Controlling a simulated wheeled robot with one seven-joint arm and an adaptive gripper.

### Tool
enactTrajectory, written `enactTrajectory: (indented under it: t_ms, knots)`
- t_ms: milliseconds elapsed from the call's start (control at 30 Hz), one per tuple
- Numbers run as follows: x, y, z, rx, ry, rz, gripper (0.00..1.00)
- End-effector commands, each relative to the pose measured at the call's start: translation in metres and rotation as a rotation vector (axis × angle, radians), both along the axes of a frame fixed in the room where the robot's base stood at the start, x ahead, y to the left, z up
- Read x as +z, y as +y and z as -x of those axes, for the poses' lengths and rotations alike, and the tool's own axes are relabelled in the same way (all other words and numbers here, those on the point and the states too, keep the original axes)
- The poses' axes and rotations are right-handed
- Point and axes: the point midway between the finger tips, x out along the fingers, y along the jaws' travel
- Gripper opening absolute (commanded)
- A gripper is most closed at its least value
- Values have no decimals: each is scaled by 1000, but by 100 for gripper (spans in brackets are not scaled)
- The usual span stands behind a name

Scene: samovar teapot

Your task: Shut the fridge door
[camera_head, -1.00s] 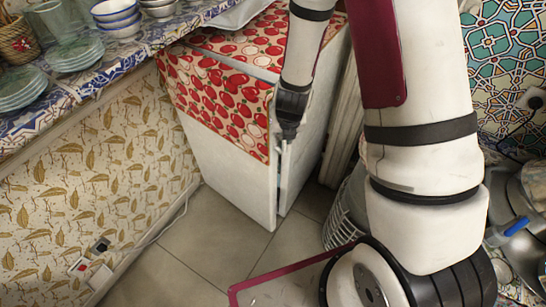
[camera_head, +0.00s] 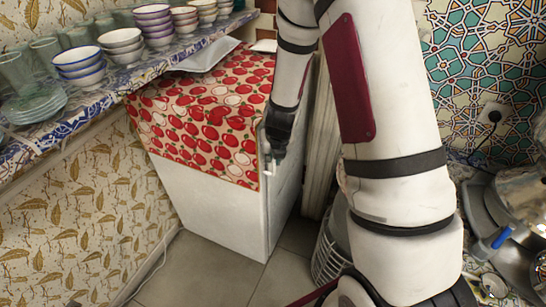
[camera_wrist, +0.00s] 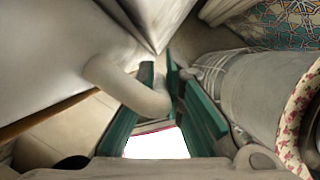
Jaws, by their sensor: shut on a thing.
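The fridge is a white box under a red apple-patterned cloth (camera_head: 200,120), at the middle left of the head view. Its white door (camera_head: 205,205) faces the front, and I see no clear gap between door and body (camera_head: 285,205) there. My gripper (camera_head: 271,160) is at the door's upper right edge, partly hidden by its own wrist. In the wrist view the green fingers of my gripper (camera_wrist: 160,82) are shut around the curved white door handle (camera_wrist: 125,88). The handle passes between them. The door surface (camera_wrist: 55,45) fills the upper left of that view.
A tiled counter (camera_head: 90,105) with stacked bowls (camera_head: 80,65) and plates (camera_head: 35,100) runs along the left. A grey slotted basket (camera_head: 328,245) stands right of the fridge. A metal sink area (camera_head: 500,215) is at the right. Bare floor (camera_head: 205,270) lies before the fridge.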

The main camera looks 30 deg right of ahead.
Motion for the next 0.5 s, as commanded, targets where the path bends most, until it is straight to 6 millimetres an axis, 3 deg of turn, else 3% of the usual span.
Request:
enactTrajectory:
  t_ms: [33,100,500]
  knots:
    - [3,-10,-3,-16,-13,13,16]
    - [3,-10,-3,-16,-12,12,30]
    - [6,-5,1,-8,-7,9,30]
